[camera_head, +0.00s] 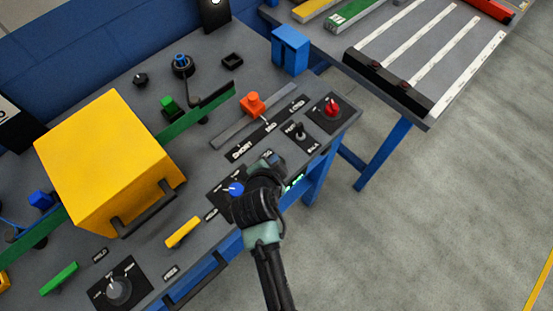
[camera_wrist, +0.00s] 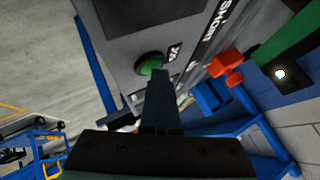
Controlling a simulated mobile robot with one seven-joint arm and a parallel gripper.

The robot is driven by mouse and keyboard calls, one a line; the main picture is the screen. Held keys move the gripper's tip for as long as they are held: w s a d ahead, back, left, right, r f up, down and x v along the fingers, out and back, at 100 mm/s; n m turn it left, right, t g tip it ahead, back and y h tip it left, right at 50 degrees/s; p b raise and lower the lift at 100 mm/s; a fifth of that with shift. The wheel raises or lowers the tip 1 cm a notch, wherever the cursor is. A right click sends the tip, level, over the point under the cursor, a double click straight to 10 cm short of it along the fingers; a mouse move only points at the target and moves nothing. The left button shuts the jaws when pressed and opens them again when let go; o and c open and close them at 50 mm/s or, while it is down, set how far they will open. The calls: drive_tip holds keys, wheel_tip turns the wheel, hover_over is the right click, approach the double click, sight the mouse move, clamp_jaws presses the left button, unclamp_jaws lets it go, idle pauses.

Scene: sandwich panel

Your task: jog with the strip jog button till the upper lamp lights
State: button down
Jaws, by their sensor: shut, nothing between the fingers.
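My gripper (camera_wrist: 160,74) is shut and empty. In the wrist view its tip overlaps the right edge of a round green button (camera_wrist: 149,66) on the panel; I cannot tell whether they touch. The button's label is too blurred to read. In the head view my wrist hides the button and the fingers. A white lamp (camera_wrist: 281,73) glows on a dark housing in the wrist view. A glowing white lamp (camera_head: 214,2) also shows at the top of the head view; I cannot tell if it is the upper lamp.
An orange slider block (camera_head: 252,103) sits on its rail beside the SHORT label (camera_head: 239,150). Near my gripper are a blue knob (camera_head: 236,188), a black toggle (camera_head: 299,131) and a red knob (camera_head: 332,107). A big yellow box (camera_head: 105,155) stands left. Open floor lies right.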

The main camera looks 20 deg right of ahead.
drive_tip(key=shift+r+p, duration=0.75)
drive_tip(key=shift+r, duration=0.1)
wheel_tip(320, 180, up, 5)
drive_tip(key=p, duration=0.4)
drive_tip(key=shift+r, duration=0.1)
idle(0.5)
